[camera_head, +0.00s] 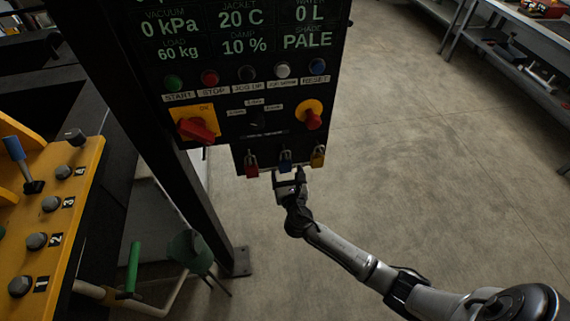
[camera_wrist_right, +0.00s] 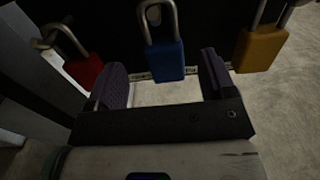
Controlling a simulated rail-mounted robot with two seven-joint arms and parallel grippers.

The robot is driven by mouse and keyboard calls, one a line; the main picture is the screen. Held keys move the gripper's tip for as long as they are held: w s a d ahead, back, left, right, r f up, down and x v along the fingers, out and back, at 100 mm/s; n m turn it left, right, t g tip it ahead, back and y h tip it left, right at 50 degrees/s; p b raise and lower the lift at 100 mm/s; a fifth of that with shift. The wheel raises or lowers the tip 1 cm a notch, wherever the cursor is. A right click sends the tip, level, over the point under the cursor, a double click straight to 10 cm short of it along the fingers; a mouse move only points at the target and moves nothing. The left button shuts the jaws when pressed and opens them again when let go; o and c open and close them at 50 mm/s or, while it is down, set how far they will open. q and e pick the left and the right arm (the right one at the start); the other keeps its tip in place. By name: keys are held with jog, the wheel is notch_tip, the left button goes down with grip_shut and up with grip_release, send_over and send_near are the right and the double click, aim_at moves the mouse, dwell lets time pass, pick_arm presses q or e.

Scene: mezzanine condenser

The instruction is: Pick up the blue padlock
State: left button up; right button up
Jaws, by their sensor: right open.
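The blue padlock (camera_head: 286,157) hangs at the bottom edge of the black control panel, between a red padlock (camera_head: 251,168) and a yellow padlock (camera_head: 318,158). My right gripper (camera_head: 289,177) is open just below the blue padlock. In the right wrist view the blue padlock (camera_wrist_right: 164,58) hangs by its steel shackle, its lower end between the two spread fingers of my right gripper (camera_wrist_right: 165,77). I cannot tell whether either finger touches it. The red padlock (camera_wrist_right: 84,70) is close beside the left finger, and the yellow one (camera_wrist_right: 261,48) beside the right finger. My left gripper is not seen.
The control panel (camera_head: 225,75) carries a red rotary switch (camera_head: 195,129) and a red emergency button (camera_head: 312,119) above the padlocks. A yellow console (camera_head: 75,190) with a blue lever stands at left. A workbench (camera_head: 500,50) is at the upper right. The floor between is clear.

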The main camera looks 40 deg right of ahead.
aim_at(286, 164)
jog(key=shift+f+x, duration=0.2)
jog(key=shift+x, duration=2.4)
jog(key=shift+d, duration=0.15)
jog(key=c, duration=1.1)
jog(key=shift+o, duration=0.2)
jog(key=shift+s+r, duration=0.1)
jog(key=shift+r, duration=0.05)
jog(key=shift+r, duration=0.65)
jog(key=v, duration=1.8)
